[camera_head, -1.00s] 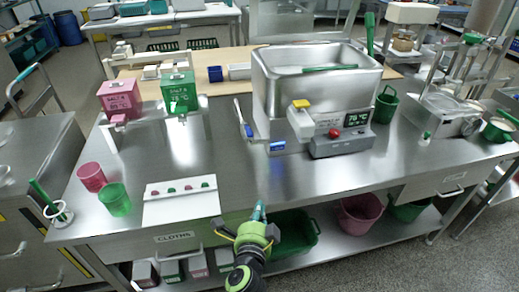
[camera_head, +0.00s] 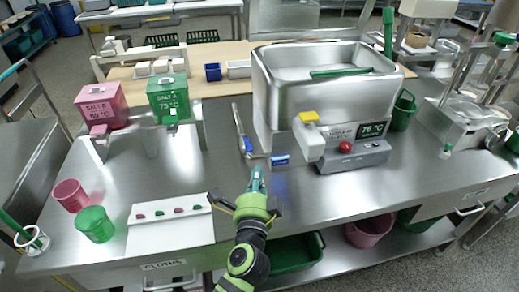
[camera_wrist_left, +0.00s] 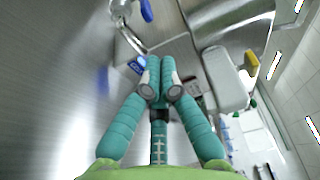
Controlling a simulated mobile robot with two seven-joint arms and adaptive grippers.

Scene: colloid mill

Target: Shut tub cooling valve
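The large steel tub (camera_head: 285,110) stands at the centre right of the steel bench. At its front left foot is a small blue handle (camera_head: 280,160), which I take for the cooling valve; it also shows in the wrist view (camera_wrist_left: 136,66), partly behind my fingertips. A hose or wand with a blue part (camera_head: 246,145) is left of it. My left gripper (camera_head: 257,172) is just in front and left of the blue handle, apparently apart from it. In the wrist view its teal fingertips (camera_wrist_left: 160,76) are together with nothing seen between them. My right gripper is not in view.
A control box (camera_head: 355,157) with a red button and display, and a white block with a yellow cap (camera_head: 309,117), are right of the blue handle. A white panel (camera_head: 170,222) with coloured knobs lies left. Bare bench lies between.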

